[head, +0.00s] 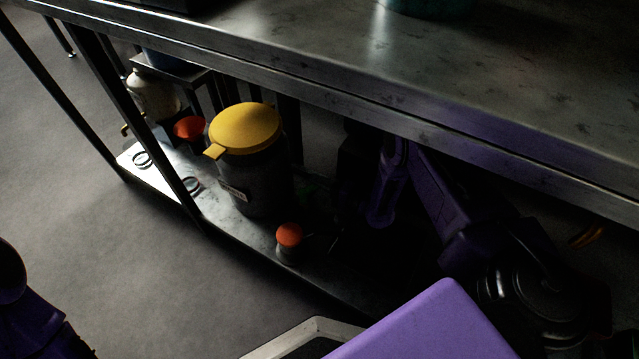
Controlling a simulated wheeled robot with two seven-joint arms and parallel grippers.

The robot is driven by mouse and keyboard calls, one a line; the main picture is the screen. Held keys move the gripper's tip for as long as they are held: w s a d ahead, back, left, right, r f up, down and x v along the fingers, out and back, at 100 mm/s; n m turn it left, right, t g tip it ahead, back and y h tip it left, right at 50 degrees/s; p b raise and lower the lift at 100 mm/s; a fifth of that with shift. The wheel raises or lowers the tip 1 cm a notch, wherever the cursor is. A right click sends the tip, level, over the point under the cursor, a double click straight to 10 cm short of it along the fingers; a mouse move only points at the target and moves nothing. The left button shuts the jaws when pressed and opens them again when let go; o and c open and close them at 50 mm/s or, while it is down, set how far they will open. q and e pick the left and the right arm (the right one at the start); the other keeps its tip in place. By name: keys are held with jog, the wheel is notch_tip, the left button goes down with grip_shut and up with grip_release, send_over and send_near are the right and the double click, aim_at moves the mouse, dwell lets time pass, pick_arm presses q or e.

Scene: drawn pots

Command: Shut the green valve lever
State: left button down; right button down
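I cannot make out a green valve lever clearly; the space under the bench around my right gripper is very dark. My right gripper (352,190) is under the bench top, to the right of the grey container with a yellow lid (247,130). Its purple wrist parts show, but its fingers are lost in shadow, so I cannot tell whether they are open or hold anything. Part of my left arm shows at the lower left edge; its gripper is not in view.
The metal bench top (330,50) overhangs the lower shelf (235,238). A small orange-lidded jar (289,240) stands near the shelf's front edge. Another orange-lidded jar (189,128) and a cream vessel (152,96) stand farther left. A teal pot (430,6) is on the bench.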

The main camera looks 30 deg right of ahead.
pick_arm(q)
jog(key=shift+r, duration=0.1)
pick_arm(e)
jog(key=shift+s, duration=0.1)
jog(key=shift+s+r+m+t+h+p, duration=0.1)
jog(key=shift+s+m+t+h+p, duration=0.1)
jog(key=shift+m+t+h+p, duration=0.3)
pick_arm(q)
jog(key=shift+w+a+r+n+t+y+p, duration=0.1)
jog(key=shift+w+r+n+t+y+p, duration=0.1)
jog(key=shift+r+p, duration=0.55)
jog(key=shift+w+a+r+n+t+y+p, duration=0.1)
jog(key=shift+w+r+p, duration=0.1)
jog(key=shift+r+p, duration=0.55)
pick_arm(e)
jog(key=shift+s+a+m+t+h, duration=0.15)
jog(key=shift+s+m+h, duration=0.4)
jog(key=shift+m+h, duration=0.85)
jog(key=shift+s+a+m+t+h, duration=0.2)
jog(key=shift+s+m+h, duration=0.45)
jog(key=shift+h, duration=1.35)
jog(key=shift+s+d+m+t+h, duration=0.1)
jog(key=shift+s+m+t+h, duration=0.25)
jog(key=shift+m+h, duration=1.1)
pick_arm(q)
jog(key=shift+r, duration=0.25)
pick_arm(e)
jog(key=shift+h, duration=0.45)
